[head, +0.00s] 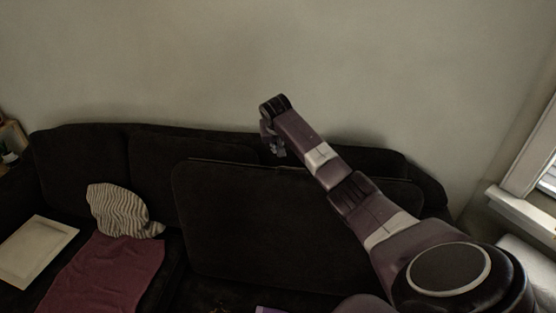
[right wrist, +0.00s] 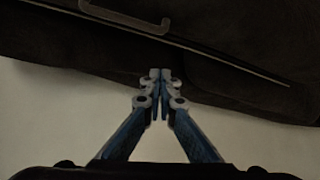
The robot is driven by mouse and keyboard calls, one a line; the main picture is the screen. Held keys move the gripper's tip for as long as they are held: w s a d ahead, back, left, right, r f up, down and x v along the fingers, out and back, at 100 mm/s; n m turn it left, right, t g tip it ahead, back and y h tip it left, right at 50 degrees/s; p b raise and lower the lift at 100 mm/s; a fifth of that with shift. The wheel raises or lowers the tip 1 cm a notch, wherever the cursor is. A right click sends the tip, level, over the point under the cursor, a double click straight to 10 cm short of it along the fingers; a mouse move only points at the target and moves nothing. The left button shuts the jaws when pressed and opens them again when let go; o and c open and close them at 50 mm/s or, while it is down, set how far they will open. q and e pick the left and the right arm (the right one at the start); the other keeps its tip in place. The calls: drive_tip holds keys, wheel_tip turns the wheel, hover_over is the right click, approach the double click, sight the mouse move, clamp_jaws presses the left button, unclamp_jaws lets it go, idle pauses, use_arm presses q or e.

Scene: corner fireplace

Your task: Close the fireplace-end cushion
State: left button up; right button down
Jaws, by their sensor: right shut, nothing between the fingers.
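The fireplace-end cushion (head: 270,230) appears to be the large dark panel standing raised, near upright, in front of the sofa's back cushions at the centre-right of the head view. My right gripper (head: 274,146) is over its top edge, with the arm reaching in from the lower right. In the right wrist view, my right gripper (right wrist: 160,76) is shut and empty, its fingertips together in front of dark upholstery. A handle (right wrist: 125,16) and a thin pale edge line (right wrist: 225,63) show beyond the fingertips. I cannot tell whether the fingers touch the cushion. My left gripper is not in view.
The dark sofa (head: 80,155) stands along a bare wall (head: 180,60). A striped pillow (head: 118,212), a maroon cloth (head: 100,275) and a pale rectangular tray or frame (head: 38,250) lie at its left. A window sill (head: 520,210) is at the right. Open space lies above the sofa.

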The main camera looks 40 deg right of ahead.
drive_tip(key=x, duration=0.4)
drive_tip(key=shift+w+d+f, duration=0.1)
drive_tip(key=shift+w+f, duration=0.05)
drive_tip(key=shift+f, duration=0.15)
drive_tip(key=shift+f+p, duration=0.1)
drive_tip(key=shift+p, duration=0.2)
drive_tip(key=shift+s+f+p, duration=0.15)
drive_tip(key=shift+s+p, duration=0.15)
drive_tip(key=shift+p, duration=0.05)
drive_tip(key=shift+s+a+f+p, duration=0.2)
drive_tip(key=shift+s+a+p, duration=0.55)
drive_tip(key=shift+s, duration=0.15)
drive_tip(key=shift+s+a+f, duration=0.1)
drive_tip(key=shift+s+a, duration=0.15)
drive_tip(key=shift+s, duration=0.05)
drive_tip(key=shift+f, duration=0.15)
